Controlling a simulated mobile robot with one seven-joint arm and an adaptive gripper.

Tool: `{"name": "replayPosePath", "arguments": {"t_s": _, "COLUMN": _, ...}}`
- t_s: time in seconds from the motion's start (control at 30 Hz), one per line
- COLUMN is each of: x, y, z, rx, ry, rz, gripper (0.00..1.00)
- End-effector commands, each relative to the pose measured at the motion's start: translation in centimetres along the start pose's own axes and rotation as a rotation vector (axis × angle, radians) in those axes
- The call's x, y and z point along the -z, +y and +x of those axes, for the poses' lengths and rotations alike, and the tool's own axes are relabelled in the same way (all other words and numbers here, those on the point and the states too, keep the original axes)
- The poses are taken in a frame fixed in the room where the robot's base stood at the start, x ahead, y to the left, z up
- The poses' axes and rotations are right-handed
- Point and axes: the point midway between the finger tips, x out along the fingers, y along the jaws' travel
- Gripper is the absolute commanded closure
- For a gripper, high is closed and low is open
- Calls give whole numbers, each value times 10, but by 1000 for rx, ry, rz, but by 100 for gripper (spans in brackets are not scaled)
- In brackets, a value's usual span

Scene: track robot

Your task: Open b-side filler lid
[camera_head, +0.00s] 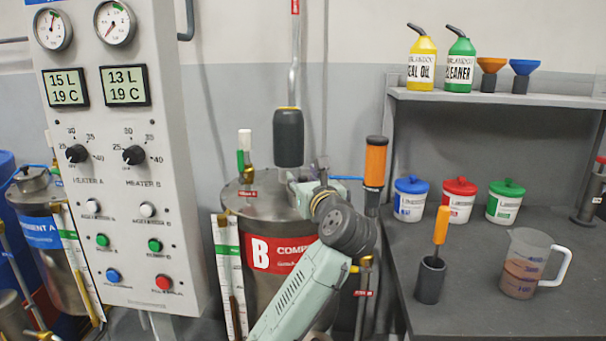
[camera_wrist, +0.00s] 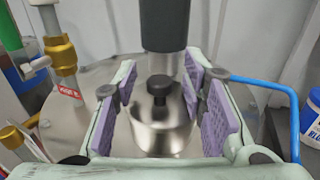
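The B tank (camera_head: 282,292), a steel vessel with a red "B" label, stands in the middle of the head view. In the wrist view its filler lid (camera_wrist: 160,132) is a short shiny metal cylinder topped by a black knob (camera_wrist: 158,88). My gripper (camera_wrist: 159,96) is open above the tank top, with purple-padded fingers on either side of the knob and lid. Gaps show between the pads and the knob. I cannot tell how far the fingertips are above the lid. In the head view my gripper (camera_head: 305,190) and arm largely hide the lid.
A dark cylinder on a vertical pipe (camera_head: 289,138) rises close behind the lid. An orange-handled tool (camera_head: 375,162) stands right of the tank. A control cabinet (camera_head: 125,200) is at the left. The bench (camera_head: 470,310) at the right holds tubs and a jug (camera_head: 528,262).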

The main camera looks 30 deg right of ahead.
Motion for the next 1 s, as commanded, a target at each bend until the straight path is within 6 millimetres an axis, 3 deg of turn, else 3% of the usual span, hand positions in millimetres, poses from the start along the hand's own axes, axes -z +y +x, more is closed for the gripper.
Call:
{"name": "replayPosePath", "arguments": {"t_s": 0.37, "x": 0, "y": 0, "z": 6, "rx": 1, "ry": -1, "rz": -1, "gripper": 62}}
{"name": "replayPosePath", "arguments": {"t_s": 0.9, "x": 0, "y": 0, "z": 6, "rx": 1, "ry": -1, "rz": -1, "gripper": 98}}
{"name": "replayPosePath", "arguments": {"t_s": 1.0, "x": 0, "y": 0, "z": 6, "rx": 1, "ry": -1, "rz": -1, "gripper": 100}}
